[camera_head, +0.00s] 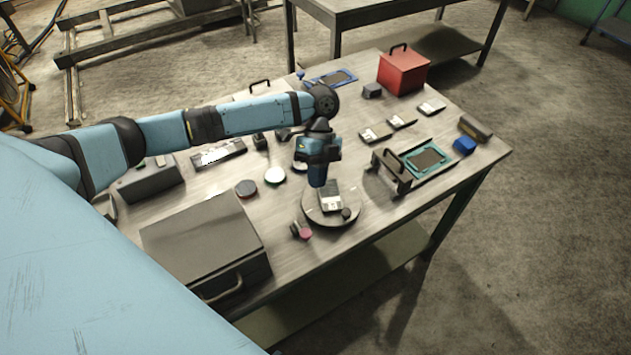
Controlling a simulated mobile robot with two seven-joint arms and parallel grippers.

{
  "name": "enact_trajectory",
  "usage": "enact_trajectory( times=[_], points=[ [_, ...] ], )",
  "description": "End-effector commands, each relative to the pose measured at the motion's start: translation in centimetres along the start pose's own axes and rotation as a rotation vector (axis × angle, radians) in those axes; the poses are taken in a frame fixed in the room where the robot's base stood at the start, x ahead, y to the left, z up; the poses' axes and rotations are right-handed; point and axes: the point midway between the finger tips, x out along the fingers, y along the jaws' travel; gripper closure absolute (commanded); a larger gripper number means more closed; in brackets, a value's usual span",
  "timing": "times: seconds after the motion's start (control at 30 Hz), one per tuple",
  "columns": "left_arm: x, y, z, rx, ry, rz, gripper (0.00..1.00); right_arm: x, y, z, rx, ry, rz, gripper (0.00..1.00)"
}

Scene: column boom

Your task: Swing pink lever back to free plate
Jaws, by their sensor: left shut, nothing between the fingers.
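The pink lever (304,232) shows as a small pink knob on a dark fitting at the front left edge of a round grey disc (316,216). A pale metal plate (331,200) lies on the disc, with a small dark knob (346,213) beside it. My left gripper (318,184) points down just above the back of the disc, behind the plate. It is shut and empty, apart from the pink knob. Whether the lever touches the plate cannot be told at this size. My right gripper is not in view.
A large grey case (203,240) stands left of the disc. A dark-handled bracket (391,172) and a teal-framed tray (427,160) stand to the right. A red box (403,72) is at the back. Some bare tabletop lies in front of the disc.

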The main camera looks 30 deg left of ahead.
Motion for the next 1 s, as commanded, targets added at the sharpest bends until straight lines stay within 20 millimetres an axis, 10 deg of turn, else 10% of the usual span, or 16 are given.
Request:
enact_trajectory(
  times=[0.3,1.0],
  points=[
    [-3.3,0.0,0.0,0.0,0.001,0.0,1.0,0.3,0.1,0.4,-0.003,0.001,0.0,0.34],
    [-3.4,0.0,0.0,0.0,0.001,0.001,1.0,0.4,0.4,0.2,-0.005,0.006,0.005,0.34]
  ],
)
